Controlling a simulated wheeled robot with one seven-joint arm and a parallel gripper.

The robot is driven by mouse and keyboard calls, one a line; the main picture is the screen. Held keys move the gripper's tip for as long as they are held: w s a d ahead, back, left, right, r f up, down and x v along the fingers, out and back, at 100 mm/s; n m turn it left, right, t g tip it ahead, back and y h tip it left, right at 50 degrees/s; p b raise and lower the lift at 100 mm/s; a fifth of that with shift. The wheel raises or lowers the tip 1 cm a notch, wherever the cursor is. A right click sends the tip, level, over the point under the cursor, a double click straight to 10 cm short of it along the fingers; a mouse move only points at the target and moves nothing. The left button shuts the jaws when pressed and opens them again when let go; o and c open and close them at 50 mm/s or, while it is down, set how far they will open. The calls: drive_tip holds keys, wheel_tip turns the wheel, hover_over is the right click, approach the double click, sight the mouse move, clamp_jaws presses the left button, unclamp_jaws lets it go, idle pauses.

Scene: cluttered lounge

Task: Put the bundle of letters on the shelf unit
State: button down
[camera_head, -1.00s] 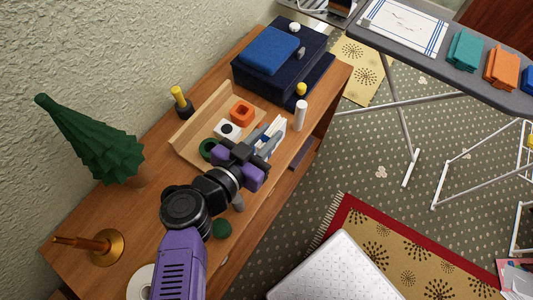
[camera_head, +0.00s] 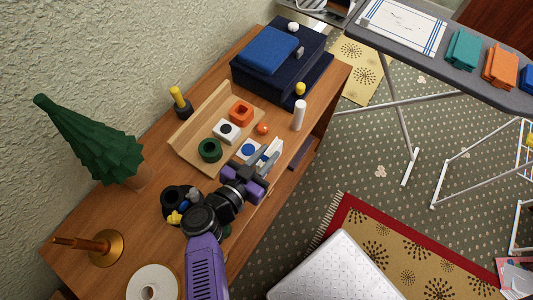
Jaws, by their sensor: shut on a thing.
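The bundle of letters (camera_head: 274,146) shows as a small white stack, partly hidden by the fingers. My gripper (camera_head: 268,159) is shut on it, near the front edge of the long wooden unit (camera_head: 325,82). In this view I cannot tell how far the bundle is above the top. The wooden unit has an open front side with a dark item lower down. I cannot tell whether it is the shelf unit of the task; no other shelf unit is clear.
A wooden tray (camera_head: 187,152) holds a green ring (camera_head: 209,150), a white block and an orange block. An orange ball (camera_head: 263,129), a white cylinder (camera_head: 299,115) and a dark blue box (camera_head: 262,78) are nearby. A green tree (camera_head: 95,145) stands left. An ironing board (camera_head: 425,70) stands right.

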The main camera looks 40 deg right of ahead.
drive_tip(key=c, duration=1.3)
unclamp_jaws()
drive_tip(key=shift+f, duration=0.1)
drive_tip(key=shift+o, duration=0.2)
